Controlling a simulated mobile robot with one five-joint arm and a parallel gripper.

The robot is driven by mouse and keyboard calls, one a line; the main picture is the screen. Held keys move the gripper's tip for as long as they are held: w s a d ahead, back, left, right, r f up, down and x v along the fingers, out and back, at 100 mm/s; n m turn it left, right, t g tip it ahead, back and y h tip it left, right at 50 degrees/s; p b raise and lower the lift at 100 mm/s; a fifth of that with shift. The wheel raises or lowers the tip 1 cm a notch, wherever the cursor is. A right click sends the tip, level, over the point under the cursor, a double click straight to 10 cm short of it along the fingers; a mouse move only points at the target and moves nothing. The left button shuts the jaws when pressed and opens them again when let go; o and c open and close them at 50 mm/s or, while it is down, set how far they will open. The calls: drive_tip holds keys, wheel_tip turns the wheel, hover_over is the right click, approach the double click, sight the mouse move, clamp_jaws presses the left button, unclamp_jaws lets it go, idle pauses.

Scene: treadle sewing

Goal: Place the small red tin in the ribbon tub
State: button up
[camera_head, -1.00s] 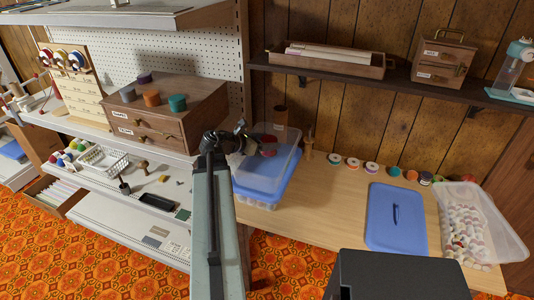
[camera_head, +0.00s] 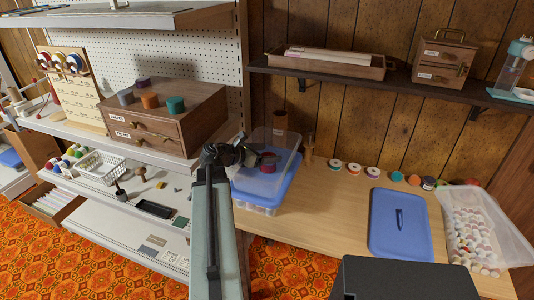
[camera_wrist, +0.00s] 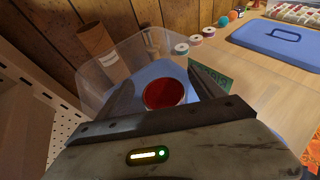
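The small red tin (camera_wrist: 163,94) sits between the two fingers of my gripper (camera_wrist: 162,86) in the wrist view. In the head view the tin (camera_head: 268,161) is at the end of my gripper (camera_head: 257,157), at the clear tub (camera_head: 286,139). My gripper appears shut on the tin, which moves along with it. The clear tub stands on a blue-lidded box (camera_head: 262,192) and is open at the top. The tin is within the tub's outline, and how far it is above the tub's floor is hard to tell.
A brown cylinder (camera_head: 280,121) stands behind the tub. A wooden drawer box (camera_head: 160,130) is on the shelf to the left. Ribbon spools (camera_head: 354,168) line the wall. A blue lid (camera_head: 399,224) and a filled clear tub (camera_head: 483,228) are to the right.

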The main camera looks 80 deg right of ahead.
drive_tip(key=shift+a+f, duration=0.25)
drive_tip(key=shift+f, duration=0.1)
drive_tip(key=shift+r, duration=0.2)
drive_tip(key=r+p+v, duration=0.1)
drive_tip(key=p+v, duration=0.5)
drive_tip(key=v, duration=0.6)
drive_tip(key=shift+d, duration=0.4)
drive_tip(key=shift+w, duration=0.1)
